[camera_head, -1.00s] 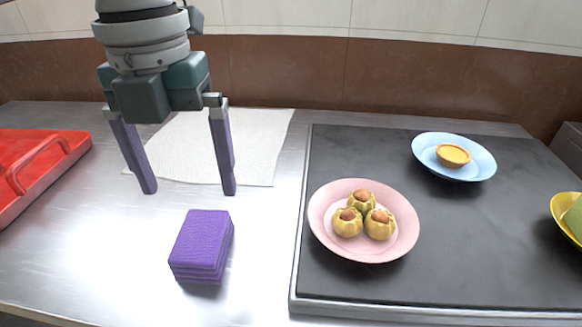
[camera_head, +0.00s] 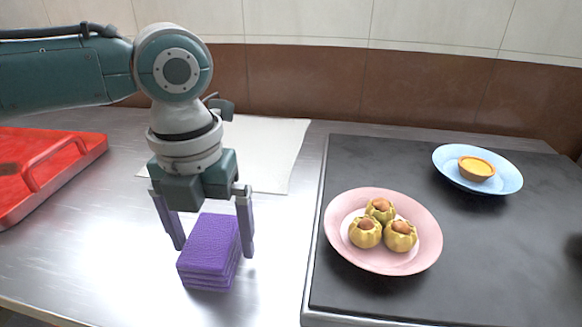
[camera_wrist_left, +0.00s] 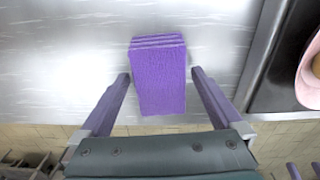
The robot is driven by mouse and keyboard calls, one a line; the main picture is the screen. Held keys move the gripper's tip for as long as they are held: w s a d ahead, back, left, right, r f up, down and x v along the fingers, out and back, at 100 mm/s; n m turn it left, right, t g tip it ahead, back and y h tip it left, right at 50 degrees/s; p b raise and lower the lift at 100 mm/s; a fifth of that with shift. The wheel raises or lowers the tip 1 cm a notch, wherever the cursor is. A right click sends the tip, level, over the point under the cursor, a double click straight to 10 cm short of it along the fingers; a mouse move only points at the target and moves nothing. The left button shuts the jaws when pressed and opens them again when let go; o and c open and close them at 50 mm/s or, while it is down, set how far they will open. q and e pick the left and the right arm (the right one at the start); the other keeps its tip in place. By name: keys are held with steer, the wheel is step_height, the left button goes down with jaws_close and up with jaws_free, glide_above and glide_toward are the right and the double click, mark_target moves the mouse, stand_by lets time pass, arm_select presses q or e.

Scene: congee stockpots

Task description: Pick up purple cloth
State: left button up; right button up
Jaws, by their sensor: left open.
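The purple cloth (camera_head: 208,248) is a folded, layered block lying on the metal counter. In the left wrist view the cloth (camera_wrist_left: 159,78) lies between and just ahead of the fingers. My left gripper (camera_head: 212,248) points down at the cloth, one finger on each side of it. The gripper also shows in the left wrist view (camera_wrist_left: 161,75), open, with a gap on both sides of the cloth. The far edge of the cloth is partly behind the gripper in the head view. My right gripper is not seen in the head view.
A red tray (camera_head: 85,160) with a handle is at the left. A white sheet (camera_head: 275,150) lies behind the gripper. At the right a dark slab (camera_head: 490,250) holds a pink plate (camera_head: 428,225) with several yellow-green pastries and a blue plate (camera_head: 508,175) with a tart.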

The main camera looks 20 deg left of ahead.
mark_target(211, 236)
arm_select(q)
steer(key=shift+c, duration=0.4)
steer(key=c, duration=1.2)
steer(key=shift+r, duration=0.1)
step_height(211, 236, up, 20)
steer(key=p, duration=0.4)
